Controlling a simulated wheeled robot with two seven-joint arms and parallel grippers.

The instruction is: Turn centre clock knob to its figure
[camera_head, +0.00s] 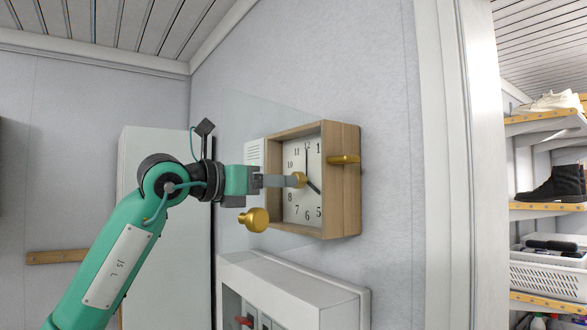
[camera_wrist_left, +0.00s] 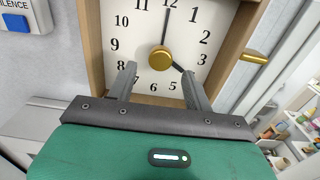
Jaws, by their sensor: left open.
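The clock (camera_head: 341,190) has a wooden case and a white dial (camera_head: 310,207) on the wall; the dial also shows in the left wrist view (camera_wrist_left: 122,50). Its long hand points near 12 and its short hand near 4. The round brass centre knob (camera_head: 300,180) sits mid-dial, also in the left wrist view (camera_wrist_left: 160,58). My left gripper (camera_head: 288,181) faces the dial, its fingers reaching to the knob. In the left wrist view, my left gripper (camera_wrist_left: 160,78) is open, one finger on each side, tips just below the knob. Contact cannot be told. My right gripper is out of view.
A brass knob (camera_head: 344,160) sticks out from the case's right side. Another brass knob (camera_head: 254,219) is below my left wrist, by a clear pane (camera_head: 245,110). A white cabinet (camera_head: 296,285) is below the clock. Shelves with shoes (camera_head: 558,185) are at right.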

